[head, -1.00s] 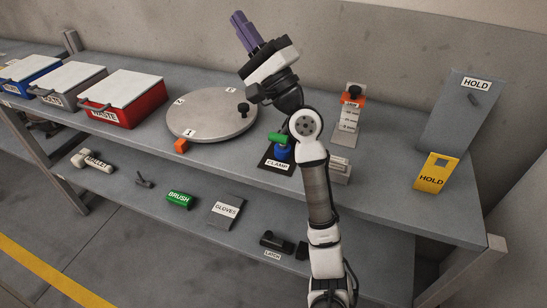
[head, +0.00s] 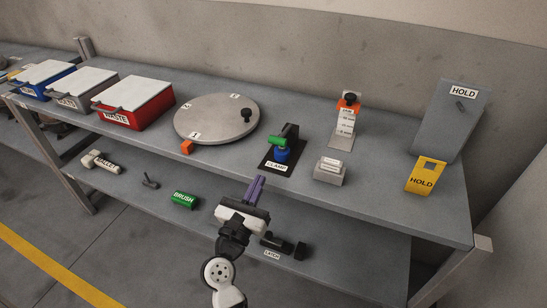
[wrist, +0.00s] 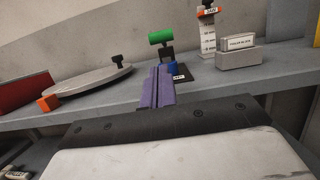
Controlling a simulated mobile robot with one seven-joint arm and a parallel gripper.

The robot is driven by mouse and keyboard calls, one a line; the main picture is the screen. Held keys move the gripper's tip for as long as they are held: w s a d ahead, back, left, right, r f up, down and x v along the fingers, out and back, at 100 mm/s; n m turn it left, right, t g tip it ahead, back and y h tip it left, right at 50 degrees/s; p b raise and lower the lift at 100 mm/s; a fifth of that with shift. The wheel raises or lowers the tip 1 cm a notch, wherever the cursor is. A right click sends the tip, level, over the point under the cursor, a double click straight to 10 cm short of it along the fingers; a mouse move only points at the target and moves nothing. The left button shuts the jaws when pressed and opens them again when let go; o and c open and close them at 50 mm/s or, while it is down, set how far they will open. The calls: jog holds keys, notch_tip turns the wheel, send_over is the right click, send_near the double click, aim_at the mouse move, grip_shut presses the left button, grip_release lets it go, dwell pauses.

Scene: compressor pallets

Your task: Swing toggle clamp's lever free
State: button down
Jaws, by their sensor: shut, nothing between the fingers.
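The toggle clamp stands on a black base plate (head: 277,167) labelled CLAMP on the bench top. It has a blue body (head: 282,155) and a lever with a green grip (head: 279,142). In the wrist view the green grip (wrist: 160,36) is raised above the blue body (wrist: 173,69), just beyond my fingers. My gripper (head: 258,182), with purple fingers, is shut and empty. It is in front of the bench's front edge, below and a little left of the clamp in the head view, apart from it. In the wrist view my fingers (wrist: 157,76) hide part of the base.
A round turntable (head: 216,122) and an orange block (head: 187,147) are left of the clamp. A grey block (head: 330,174) and an orange-topped stand (head: 345,122) are to its right. The bench's front edge lies between my gripper and the clamp. The lower shelf holds a latch (head: 276,243).

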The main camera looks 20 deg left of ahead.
jog(key=shift+s+d+f, duration=0.2)
jog(key=shift+s+f, duration=0.1)
jog(key=shift+f, duration=0.1)
jog(key=p, duration=0.3)
send_near(284, 133)
jog(key=shift+w+a+f, duration=0.1)
jog(key=shift+w, duration=0.5)
jog(key=shift+w+a+f, duration=0.1)
jog(key=shift+w, duration=0.95)
jog(key=shift+r+p, duration=0.2)
jog(key=shift+p, duration=0.1)
